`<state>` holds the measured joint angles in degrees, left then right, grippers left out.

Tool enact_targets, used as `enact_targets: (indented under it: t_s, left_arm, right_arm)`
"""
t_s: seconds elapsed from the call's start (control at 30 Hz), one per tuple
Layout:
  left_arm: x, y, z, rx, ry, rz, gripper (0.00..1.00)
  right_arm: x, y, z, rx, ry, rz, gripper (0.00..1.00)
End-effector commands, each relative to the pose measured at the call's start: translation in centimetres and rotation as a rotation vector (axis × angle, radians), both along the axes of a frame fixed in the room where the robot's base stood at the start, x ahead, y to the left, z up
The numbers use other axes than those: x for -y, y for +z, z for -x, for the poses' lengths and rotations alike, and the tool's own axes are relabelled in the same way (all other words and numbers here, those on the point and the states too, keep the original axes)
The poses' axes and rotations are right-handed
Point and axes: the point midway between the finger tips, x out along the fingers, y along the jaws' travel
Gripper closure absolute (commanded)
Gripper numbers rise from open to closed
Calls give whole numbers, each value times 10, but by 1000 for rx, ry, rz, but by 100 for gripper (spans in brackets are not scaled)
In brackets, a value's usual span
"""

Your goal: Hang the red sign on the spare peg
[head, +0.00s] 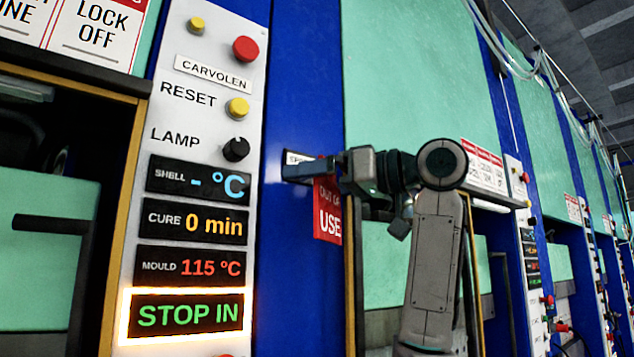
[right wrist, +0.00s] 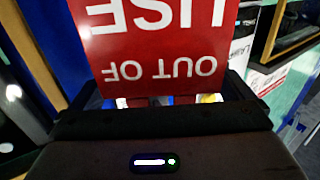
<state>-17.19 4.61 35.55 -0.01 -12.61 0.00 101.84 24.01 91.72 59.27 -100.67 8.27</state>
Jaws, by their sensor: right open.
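The red sign (head: 328,212), lettered "OUT OF USE" in white, hangs upright against the blue post, its upper part hidden behind my right gripper (head: 312,168). In the right wrist view the sign (right wrist: 155,40) appears upside down and large, just beyond the jaws and between the two spread fingers. My right gripper is open, at the sign's top edge. A small white label (head: 297,157) on the post, partly covered by the gripper, starts with letters I cannot read surely. The peg itself is hidden. My left gripper is not in view.
A control panel (head: 190,200) with buttons, a lamp knob and lit displays stands left of the blue post (head: 300,80). A dark press opening (head: 40,130) is at far left. A green press panel (head: 420,70) stands behind my right arm. More presses recede right.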

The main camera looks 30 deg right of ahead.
Motion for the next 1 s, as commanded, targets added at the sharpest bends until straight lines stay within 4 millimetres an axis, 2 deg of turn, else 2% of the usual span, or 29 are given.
enact_targets:
  t_s: [0.17, 0.3, 0.53, 0.7, 1.0]
  left_arm:
    - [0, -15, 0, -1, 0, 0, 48]
    - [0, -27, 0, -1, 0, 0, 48]
    - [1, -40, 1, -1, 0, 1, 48]
    - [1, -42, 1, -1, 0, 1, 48]
    - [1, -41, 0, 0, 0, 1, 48]
  right_arm:
    - [15, -3, 20, 4, -3, -1, 0]
    - [31, -4, 45, 4, -3, -1, 0]
    - [53, -2, 77, 2, -2, -1, 0]
    - [59, -1, 86, 0, 0, 0, 0]
    - [60, 0, 87, 0, 0, 0, 0]
